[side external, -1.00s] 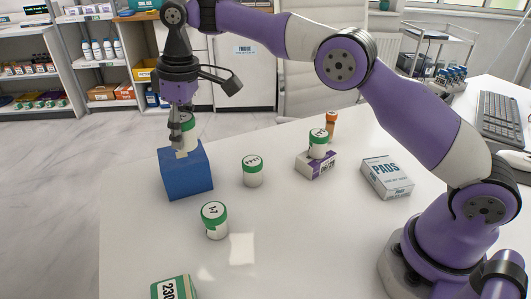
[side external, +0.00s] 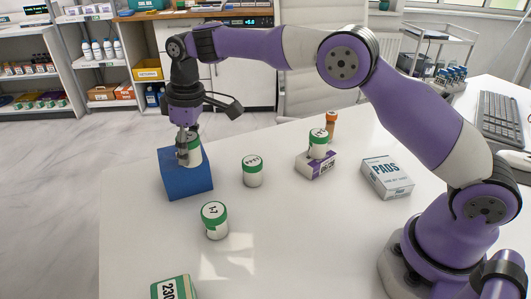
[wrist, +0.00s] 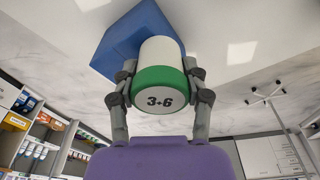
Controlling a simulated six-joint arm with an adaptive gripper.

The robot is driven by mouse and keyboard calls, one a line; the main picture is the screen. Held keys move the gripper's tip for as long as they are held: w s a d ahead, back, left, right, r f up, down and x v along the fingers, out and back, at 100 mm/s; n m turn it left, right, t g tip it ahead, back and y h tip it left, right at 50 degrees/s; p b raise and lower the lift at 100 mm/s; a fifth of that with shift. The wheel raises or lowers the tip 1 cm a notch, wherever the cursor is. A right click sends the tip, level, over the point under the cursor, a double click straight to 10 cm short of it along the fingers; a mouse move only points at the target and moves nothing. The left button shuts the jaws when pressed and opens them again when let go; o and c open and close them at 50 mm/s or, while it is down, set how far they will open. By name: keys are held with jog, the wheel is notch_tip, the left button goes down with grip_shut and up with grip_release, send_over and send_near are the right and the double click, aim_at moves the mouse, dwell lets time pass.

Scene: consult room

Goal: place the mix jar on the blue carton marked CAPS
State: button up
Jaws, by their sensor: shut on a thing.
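My gripper (side external: 184,148) is shut on a white jar with a green lid (side external: 195,152). In the wrist view my gripper (wrist: 161,78) has a finger on each side of this jar (wrist: 159,52), whose lid reads 3+6. The blue carton (side external: 188,183) stands near the table's left edge, directly below the jar. The carton also shows behind the jar in the wrist view (wrist: 118,45). The jar is upright at the carton's top; I cannot tell whether it touches. No CAPS marking is visible on the faces I see.
Other green-lidded jars stand nearby: one right of the carton (side external: 252,172), one in front (side external: 214,222), and one on a small purple-white box (side external: 316,166). A PADS box (side external: 387,178) and an orange bottle (side external: 331,122) are farther right. A green-white item (side external: 174,288) lies at the front.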

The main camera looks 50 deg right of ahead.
aim_at(195, 136)
jog(key=o, duration=1.1)
jog(key=shift+o, duration=0.2)
jog(key=shift+r, duration=0.35)
jog(key=shift+m, duration=0.3)
jog(key=r, duration=0.2)
jog(key=s+d+r, duration=0.1)
jog(key=r, duration=0.1)
jog(key=s+r, duration=0.1)
jog(key=r, duration=0.1)
jog(key=shift+d+r, duration=0.2)
jog(key=shift+d, duration=0.1)
jog(key=s+d+r+m+t, duration=0.2)
jog(key=s+d+r+m, duration=0.1)
jog(key=s+d+r, duration=0.4)
jog(key=s+d+f+m+t, duration=0.1)
jog(key=s+d+f, duration=0.1)
jog(key=s, duration=0.6)
jog(key=s+d+f+m+t, duration=0.1)
jog(key=s+f+m, duration=0.1)
jog(key=s+f, duration=0.2)
jog(key=s, duration=0.3)
jog(key=shift+s+d+f+h, duration=0.3)
jog(key=shift+s+d+h, duration=0.05)
jog(key=shift+h, duration=0.05)
